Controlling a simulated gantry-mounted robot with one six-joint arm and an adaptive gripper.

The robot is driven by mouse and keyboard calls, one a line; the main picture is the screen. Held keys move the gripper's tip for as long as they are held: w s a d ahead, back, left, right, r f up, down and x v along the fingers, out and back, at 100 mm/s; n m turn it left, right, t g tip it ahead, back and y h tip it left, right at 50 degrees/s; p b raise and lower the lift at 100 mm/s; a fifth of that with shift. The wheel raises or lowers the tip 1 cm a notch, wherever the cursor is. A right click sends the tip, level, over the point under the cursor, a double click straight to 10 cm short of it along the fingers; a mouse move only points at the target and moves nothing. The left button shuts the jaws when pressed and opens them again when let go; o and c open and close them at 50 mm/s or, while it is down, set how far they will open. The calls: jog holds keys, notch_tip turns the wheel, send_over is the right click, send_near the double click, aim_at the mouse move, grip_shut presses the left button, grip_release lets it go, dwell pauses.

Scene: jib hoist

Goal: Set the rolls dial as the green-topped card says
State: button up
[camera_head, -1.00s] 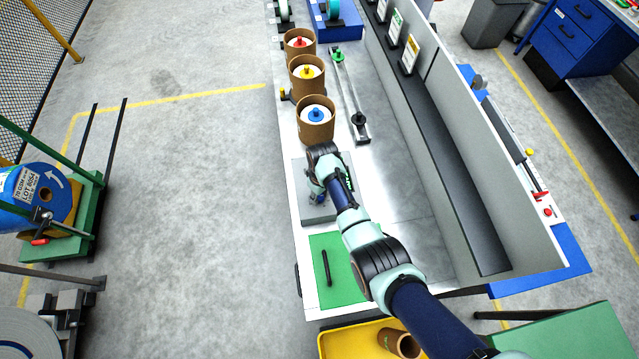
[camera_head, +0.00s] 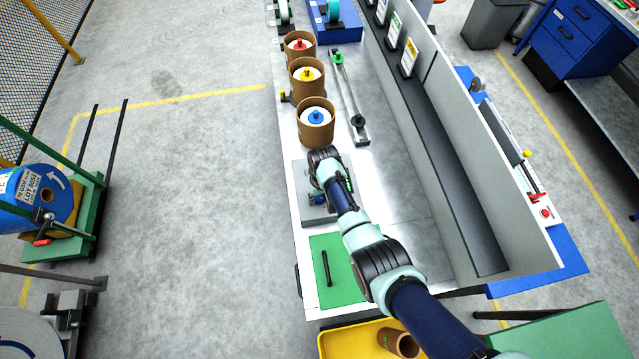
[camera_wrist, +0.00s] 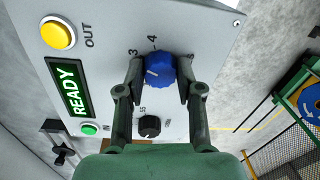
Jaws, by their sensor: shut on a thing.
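The blue dial (camera_wrist: 159,71) on the panel face of a grey box (camera_head: 317,205) sits between the fingers of my gripper (camera_wrist: 158,80), which is shut on it. The numbers 3, 4 and 5 stand around the dial, with 4 above it. A pale mark shows on the dial's face, but its exact setting is hard to tell. In the head view my wrist covers much of the box. The green-topped card (camera_head: 394,27) stands on the rack at the back; its writing is too small to read.
The panel has a READY display (camera_wrist: 69,87), a yellow OUT button (camera_wrist: 58,35), a green button (camera_wrist: 89,130) and a small black knob (camera_wrist: 149,126). Brown tubs, the nearest with a blue knob (camera_head: 315,116), stand beyond the box. A green mat (camera_head: 340,270) lies nearer.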

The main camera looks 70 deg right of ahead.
aim_at(321, 197)
jog(key=o, duration=1.2)
jog(key=shift+c, duration=0.2)
jog(key=shift+r, duration=0.1)
notch_tip(321, 197, up, 12)
jog(key=shift+s+d, duration=0.2)
jog(key=shift+s, duration=0.05)
